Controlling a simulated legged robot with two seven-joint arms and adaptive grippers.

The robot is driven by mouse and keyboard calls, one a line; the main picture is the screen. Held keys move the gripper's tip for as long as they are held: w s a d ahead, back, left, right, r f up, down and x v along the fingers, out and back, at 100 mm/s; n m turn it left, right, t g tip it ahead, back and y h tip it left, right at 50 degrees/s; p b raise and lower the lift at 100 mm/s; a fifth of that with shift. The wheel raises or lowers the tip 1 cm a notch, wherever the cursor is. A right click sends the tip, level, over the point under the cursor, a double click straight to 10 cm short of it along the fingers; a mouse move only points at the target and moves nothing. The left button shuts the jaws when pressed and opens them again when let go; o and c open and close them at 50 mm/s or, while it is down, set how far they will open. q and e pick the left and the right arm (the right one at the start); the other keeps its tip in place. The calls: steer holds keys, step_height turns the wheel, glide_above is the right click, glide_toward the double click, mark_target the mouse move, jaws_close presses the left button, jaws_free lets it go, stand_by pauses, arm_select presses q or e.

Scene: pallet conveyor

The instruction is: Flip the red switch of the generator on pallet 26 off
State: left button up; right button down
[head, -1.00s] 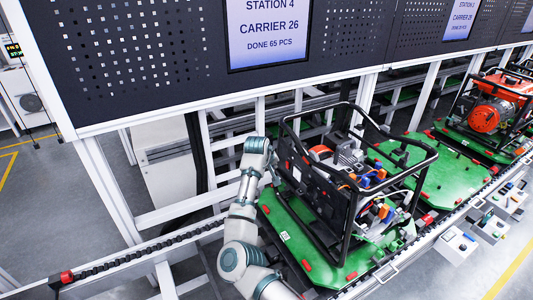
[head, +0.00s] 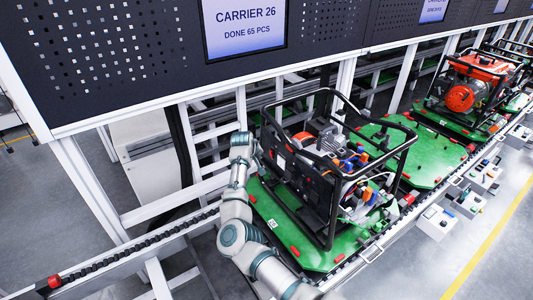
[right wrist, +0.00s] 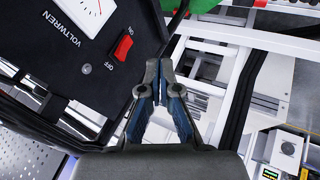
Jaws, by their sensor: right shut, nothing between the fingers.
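The generator (head: 335,168) with a black tube frame stands on the green pallet (head: 282,237) under the screen reading CARRIER 26. My right gripper (head: 260,155) is at the generator's left side, small and partly hidden in the head view. In the right wrist view, the generator's dark panel (right wrist: 58,52) fills the upper left. Its red rocker switch (right wrist: 123,46) sits between ON and OFF labels; its tilt is hard to tell. My right gripper (right wrist: 159,72) is shut and empty, to the right of the switch in the picture. Contact with the panel is not visible. My left gripper is not in view.
A second green pallet (head: 425,160) and an orange generator (head: 468,88) stand to the right on the conveyor. The perforated board with the carrier screen (head: 243,25) hangs above. White frame bars (head: 165,208) stand at left. Small control boxes (head: 437,222) line the front edge.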

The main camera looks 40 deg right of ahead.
mark_target(271, 154)
steer(key=shift+w+d+f+p, duration=0.1)
steer(key=shift+d+f+p, duration=0.15)
steer(key=shift+d, duration=0.6)
steer(key=shift+w+d+f+p, duration=0.1)
steer(key=shift+d+f, duration=0.2)
steer(key=shift+d, duration=0.55)
steer(key=shift+w+d+f+p, duration=0.1)
steer(key=shift+d+f+p, duration=0.15)
steer(key=shift+d, duration=0.6)
steer(key=shift+s+d+r+p, duration=0.1)
steer(key=shift+d+p, duration=0.3)
steer(key=shift+p, duration=0.05)
steer(key=shift+r, duration=0.1)
steer(key=shift+r+p, duration=0.65)
steer(key=shift+p, duration=0.3)
